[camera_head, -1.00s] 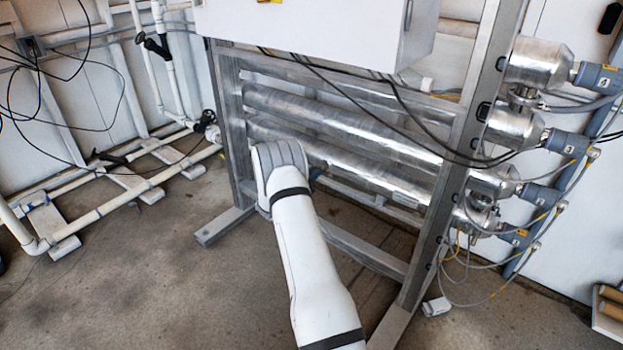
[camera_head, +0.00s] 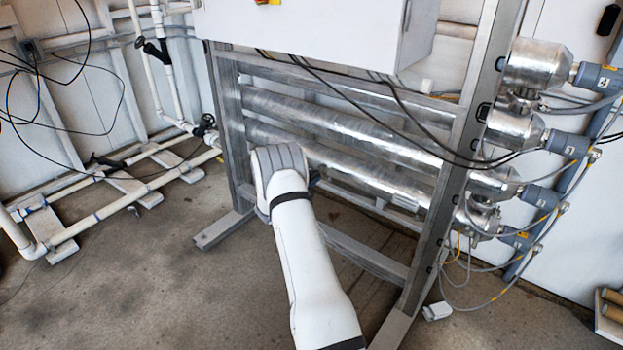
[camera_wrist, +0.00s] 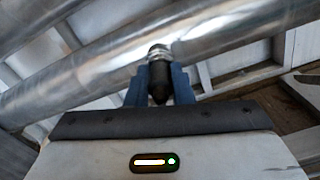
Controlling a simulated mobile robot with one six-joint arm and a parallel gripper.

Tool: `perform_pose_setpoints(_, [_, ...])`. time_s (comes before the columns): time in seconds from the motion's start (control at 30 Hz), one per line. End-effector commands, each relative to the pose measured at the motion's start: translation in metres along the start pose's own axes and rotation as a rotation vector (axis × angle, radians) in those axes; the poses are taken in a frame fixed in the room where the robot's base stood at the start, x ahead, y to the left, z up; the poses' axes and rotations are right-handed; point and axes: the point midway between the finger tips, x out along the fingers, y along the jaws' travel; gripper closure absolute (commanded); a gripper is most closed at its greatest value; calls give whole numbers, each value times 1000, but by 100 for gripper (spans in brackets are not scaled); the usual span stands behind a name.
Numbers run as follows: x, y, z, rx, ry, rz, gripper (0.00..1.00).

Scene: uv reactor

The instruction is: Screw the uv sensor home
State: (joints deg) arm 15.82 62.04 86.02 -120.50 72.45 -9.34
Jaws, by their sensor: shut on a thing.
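The uv sensor (camera_wrist: 159,75) is a dark, cylindrical piece with a tapered near end, seen in the wrist view. My gripper (camera_wrist: 160,85) has blue fingers on both sides of it and is shut on it. The sensor's far end meets a ribbed metallic fitting (camera_wrist: 157,52) on the side of a shiny reactor tube (camera_wrist: 90,78). I cannot tell how deep the thread sits. In the head view my arm hides the gripper and sensor, in front of the lower tube (camera_head: 350,170).
The metal frame (camera_head: 465,150) holds several tubes, with a white cabinet (camera_head: 315,30) above. Loose black cables (camera_head: 430,135) hang across the tubes. Grey-capped ends with cables (camera_head: 570,145) stand at the right. White pipework (camera_head: 110,205) lies at the left. The floor between is clear.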

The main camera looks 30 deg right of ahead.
Motion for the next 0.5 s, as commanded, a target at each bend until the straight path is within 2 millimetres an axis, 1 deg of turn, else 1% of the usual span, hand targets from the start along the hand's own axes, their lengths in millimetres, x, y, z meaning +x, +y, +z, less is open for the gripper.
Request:
perform_pose_setpoints(0.03, [-2,6,-1,29,3,13,100])
perform_pose_setpoints(0.4, [-3,8,-1,66,4,18,100])
perform_pose_setpoints(0.5, [-3,8,-1,139,5,18,100])
